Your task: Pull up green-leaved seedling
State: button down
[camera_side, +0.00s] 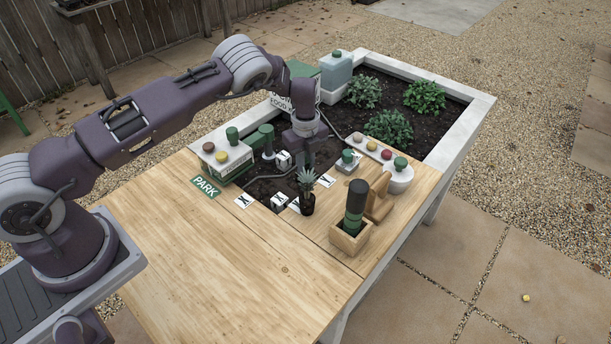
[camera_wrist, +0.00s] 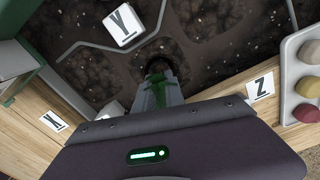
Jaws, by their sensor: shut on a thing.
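The green-leaved seedling (camera_side: 306,178) has spiky leaves in the side view, with a dark root plug or pot (camera_side: 307,203) below. My gripper (camera_side: 309,166) is at its top, pointing down near the wooden edge of the bed. In the wrist view the fingers (camera_wrist: 158,97) are shut around a green stem or leaf part (camera_wrist: 157,90). A dark round shape (camera_wrist: 159,66) lies just beyond the fingertips; I cannot tell whether it is the plug or a hole. The fingers partly hide the seedling, and I cannot tell its height above the soil.
White cubes stand in the dark soil, one marked Y (camera_wrist: 122,25). Cards X (camera_wrist: 52,121) and Z (camera_wrist: 262,87) lie on the wood. The front left tabletop is clear.

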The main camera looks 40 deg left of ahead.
notch_tip(320, 180, up, 10)
jog(key=shift+r, duration=0.2)
dwell(0.3)
